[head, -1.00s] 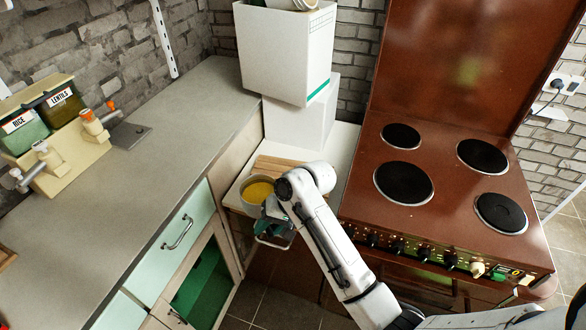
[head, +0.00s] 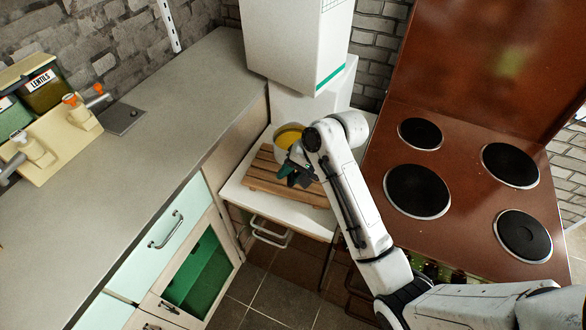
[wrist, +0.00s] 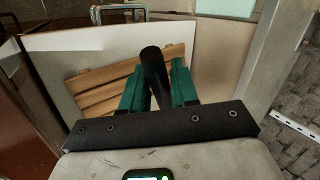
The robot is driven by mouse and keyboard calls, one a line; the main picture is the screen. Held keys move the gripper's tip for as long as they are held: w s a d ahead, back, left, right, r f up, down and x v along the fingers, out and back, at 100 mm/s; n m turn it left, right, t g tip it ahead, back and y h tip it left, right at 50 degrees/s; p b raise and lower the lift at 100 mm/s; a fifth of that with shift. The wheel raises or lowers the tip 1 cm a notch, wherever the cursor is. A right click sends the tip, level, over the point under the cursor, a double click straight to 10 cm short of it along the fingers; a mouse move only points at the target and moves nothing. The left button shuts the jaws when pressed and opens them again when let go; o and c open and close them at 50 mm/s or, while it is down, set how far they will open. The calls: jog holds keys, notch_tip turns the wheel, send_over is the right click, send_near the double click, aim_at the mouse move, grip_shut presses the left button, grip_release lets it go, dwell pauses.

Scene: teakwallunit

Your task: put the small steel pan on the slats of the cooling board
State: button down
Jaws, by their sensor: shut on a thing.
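The small steel pan (head: 287,136), with something yellow in it, is at the back edge of the cooling board in the head view. The wooden slatted cooling board (head: 262,182) lies on a white surface, its front slats bare; it also shows in the wrist view (wrist: 95,92). My gripper (head: 297,172) is over the board, its teal fingers shut on the pan's dark handle (wrist: 153,66). The pan's bowl is partly hidden by my arm, and I cannot tell whether its base touches the slats or hangs above them.
White boxes (head: 298,40) stand stacked right behind the pan. A brown cooker (head: 455,165) with black hotplates is at the right. A metal rail (head: 270,235) sits at the front.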

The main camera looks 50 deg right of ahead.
jog(key=shift+r+p, duration=0.3)
jog(key=shift+p, duration=0.45)
notch_tip(320, 180, down, 8)
jog(key=b, duration=0.3)
jog(key=shift+f, duration=0.7)
dwell(0.5)
jog(key=c, duration=0.8)
grip_release()
jog(key=v, duration=1.1)
jog(key=s+a+f+n+g, duration=0.1)
jog(key=s+a+f+n, duration=0.1)
jog(key=s, duration=0.3)
jog(key=s+a+f+n+g+h, duration=0.1)
jog(key=s+a+f+n, duration=0.2)
jog(key=s+a+f, duration=0.1)
jog(key=s+a+f+n+g+h+b, duration=0.1)
jog(key=s+a+f+n, duration=0.2)
jog(key=s, duration=0.3)
jog(key=shift+s+a+g, duration=0.25)
jog(key=shift+a+g, duration=0.15)
jog(key=shift+a, duration=0.2)
jog(key=s+n, duration=0.1)
jog(key=s, duration=0.1)
jog(key=s+n+h, duration=0.1)
jog(key=s, duration=0.1)
jog(key=shift+s+d+f+n+g+h, duration=0.15)
jog(key=shift+s+n+g+h, duration=0.15)
jog(key=shift+s+n+g, duration=0.1)
